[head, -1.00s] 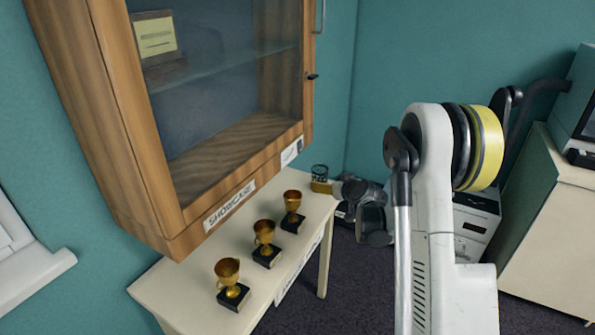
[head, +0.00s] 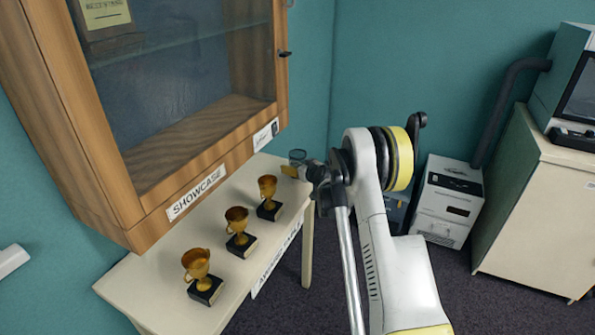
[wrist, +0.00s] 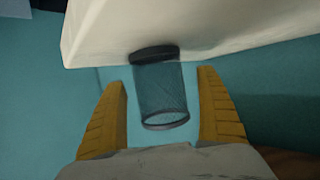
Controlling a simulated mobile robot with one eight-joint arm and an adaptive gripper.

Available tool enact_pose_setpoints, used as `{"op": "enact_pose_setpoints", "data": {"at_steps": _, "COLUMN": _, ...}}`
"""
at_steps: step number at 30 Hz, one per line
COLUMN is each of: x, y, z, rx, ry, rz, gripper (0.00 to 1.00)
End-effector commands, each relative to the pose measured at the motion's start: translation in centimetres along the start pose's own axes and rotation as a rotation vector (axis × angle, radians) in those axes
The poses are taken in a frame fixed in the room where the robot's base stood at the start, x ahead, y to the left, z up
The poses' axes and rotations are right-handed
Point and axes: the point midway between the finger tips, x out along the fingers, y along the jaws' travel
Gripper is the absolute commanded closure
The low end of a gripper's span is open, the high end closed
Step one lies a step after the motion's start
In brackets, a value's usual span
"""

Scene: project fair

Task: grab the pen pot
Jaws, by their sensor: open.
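The pen pot is a small dark mesh cup (head: 297,157) at the far end of the white table (head: 160,285). In the wrist view the pot (wrist: 160,95) shows between my two yellow fingers, with its dark base against the pale tabletop (wrist: 220,25) and its open rim toward the camera. My gripper (wrist: 163,76) is open, with a gap showing on each side of the pot. In the head view my gripper (head: 290,171) is beside the pot and partly hides its lower part. I cannot tell whether a finger touches it.
Three gold trophies (head: 197,268) (head: 237,225) (head: 267,192) on black bases stand along the table. A wooden showcase (head: 140,225) hangs over the table's left side. A white box unit (head: 447,200) and a cabinet (head: 530,220) stand at right.

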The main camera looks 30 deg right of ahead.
Motion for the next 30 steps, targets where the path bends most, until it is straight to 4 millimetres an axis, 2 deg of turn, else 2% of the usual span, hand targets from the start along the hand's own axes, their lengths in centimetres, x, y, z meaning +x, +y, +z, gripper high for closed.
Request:
{"op": "enact_pose_setpoints", "data": {"at_steps": 3, "x": 1.0, "y": 0.0, "z": 0.1, "rx": 0.000, "ry": 0.000, "rz": 0.000, "gripper": 0.16}}
{"op": "enact_pose_setpoints", "data": {"at_steps": 10, "x": 1.1, "y": 0.0, "z": -0.1, "rx": 0.000, "ry": 0.000, "rz": 0.001, "gripper": 0.16}}
{"op": "enact_pose_setpoints", "data": {"at_steps": 15, "x": 1.1, "y": 0.0, "z": -0.1, "rx": 0.000, "ry": 0.000, "rz": 0.001, "gripper": 0.67}}
{"op": "enact_pose_setpoints", "data": {"at_steps": 16, "x": 1.1, "y": 0.0, "z": -0.1, "rx": 0.000, "ry": 0.000, "rz": 0.001, "gripper": 0.75}}
{"op": "enact_pose_setpoints", "data": {"at_steps": 25, "x": 1.0, "y": 0.1, "z": -0.2, "rx": 0.000, "ry": 0.000, "rz": 0.001, "gripper": 0.75}}
{"op": "enact_pose_setpoints", "data": {"at_steps": 30, "x": 0.5, "y": 0.1, "z": -1.4, "rx": 0.000, "ry": 0.000, "rz": 0.001, "gripper": 0.75}}
